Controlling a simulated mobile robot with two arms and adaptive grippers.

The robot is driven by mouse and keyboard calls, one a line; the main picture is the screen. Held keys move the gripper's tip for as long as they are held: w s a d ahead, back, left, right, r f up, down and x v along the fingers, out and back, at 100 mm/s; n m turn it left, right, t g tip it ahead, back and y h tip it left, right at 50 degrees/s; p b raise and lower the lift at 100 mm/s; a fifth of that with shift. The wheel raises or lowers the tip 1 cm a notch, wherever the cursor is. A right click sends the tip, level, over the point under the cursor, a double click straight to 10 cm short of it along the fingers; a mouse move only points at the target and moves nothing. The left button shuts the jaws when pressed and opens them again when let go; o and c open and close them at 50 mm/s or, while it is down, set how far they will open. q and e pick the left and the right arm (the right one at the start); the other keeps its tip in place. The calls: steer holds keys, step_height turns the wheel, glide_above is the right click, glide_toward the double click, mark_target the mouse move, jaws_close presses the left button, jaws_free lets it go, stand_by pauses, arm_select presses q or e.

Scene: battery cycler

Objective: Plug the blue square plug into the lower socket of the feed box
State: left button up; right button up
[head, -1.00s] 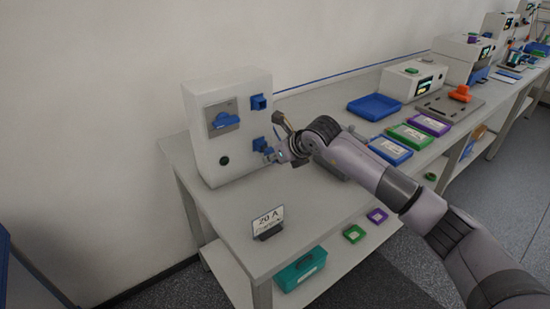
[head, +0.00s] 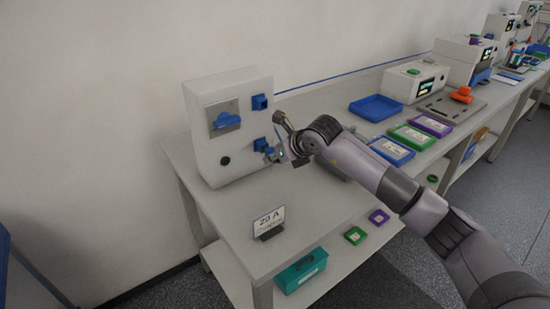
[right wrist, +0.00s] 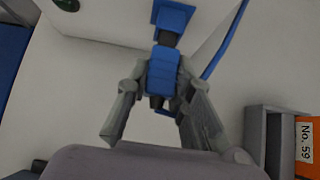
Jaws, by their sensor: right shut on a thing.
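My right gripper (head: 276,153) is just right of the lower socket, shut on the blue plug (right wrist: 162,72). In the right wrist view, the plug's dark front end (right wrist: 165,38) meets the blue square socket (right wrist: 172,16), roughly in line with it. How deep it sits cannot be told. My left gripper is not in view.
A "20 A" sign (head: 269,222) stands near the bench's front edge. A blue tray (head: 376,107) and several coloured bins lie farther right. The bench top around the sign is clear.

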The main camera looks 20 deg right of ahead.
steer(key=shift+w+a+b, duration=0.3)
steer(key=shift+w+b, duration=0.05)
steer(key=shift+w, duration=0.4)
stand_by(0.3)
steer(key=o, duration=0.9)
steer(key=shift+o, duration=0.2)
steer(key=shift+s, duration=0.1)
